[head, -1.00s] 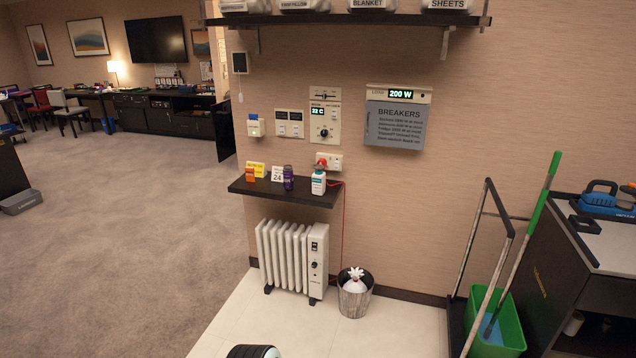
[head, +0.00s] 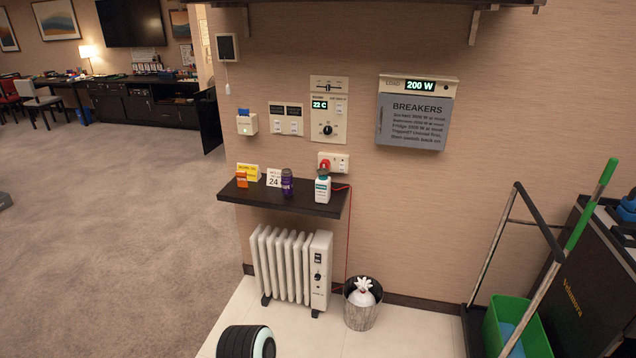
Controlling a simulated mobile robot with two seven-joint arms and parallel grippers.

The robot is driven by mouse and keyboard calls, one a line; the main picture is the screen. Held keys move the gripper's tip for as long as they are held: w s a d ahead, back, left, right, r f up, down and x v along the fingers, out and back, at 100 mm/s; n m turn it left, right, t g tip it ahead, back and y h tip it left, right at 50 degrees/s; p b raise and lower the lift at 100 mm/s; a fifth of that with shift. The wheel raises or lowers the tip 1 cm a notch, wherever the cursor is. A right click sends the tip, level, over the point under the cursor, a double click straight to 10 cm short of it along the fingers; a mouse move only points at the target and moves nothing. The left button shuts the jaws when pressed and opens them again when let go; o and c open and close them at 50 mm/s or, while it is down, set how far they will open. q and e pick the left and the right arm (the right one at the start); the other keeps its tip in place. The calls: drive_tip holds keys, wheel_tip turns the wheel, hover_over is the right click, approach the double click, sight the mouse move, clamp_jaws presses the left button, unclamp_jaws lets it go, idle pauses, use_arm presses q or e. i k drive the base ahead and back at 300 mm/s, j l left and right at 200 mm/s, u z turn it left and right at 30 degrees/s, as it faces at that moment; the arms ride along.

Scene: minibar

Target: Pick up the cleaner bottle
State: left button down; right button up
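A white bottle with a teal label and a dark teal top (head: 322,187) stands upright at the right end of a small dark wall shelf (head: 310,208). It looks like the cleaner bottle, but its label is too small to read. A purple bottle (head: 287,184) stands to its left on the same shelf. Neither of my grippers shows in the head view.
Small cards (head: 273,178) stand on the shelf's left part. Below are a white radiator (head: 290,264) and a waste bin (head: 361,311). A green mop bucket (head: 522,329) and a dark cart (head: 594,282) stand at right. Open carpet (head: 120,240) lies at left.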

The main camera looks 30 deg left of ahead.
sight(323, 183)
drive_tip(key=i+j, duration=0.2)
drive_tip(key=j, duration=0.15)
drive_tip(key=i+j, duration=0.2)
drive_tip(key=j, duration=0.15)
drive_tip(key=i+j, duration=0.15)
drive_tip(key=j, duration=0.2)
drive_tip(key=i+j, duration=0.2)
drive_tip(key=j, duration=0.15)
drive_tip(key=i+j, duration=0.2)
drive_tip(key=j, duration=0.15)
drive_tip(key=i+j, duration=0.2)
drive_tip(key=j, duration=0.15)
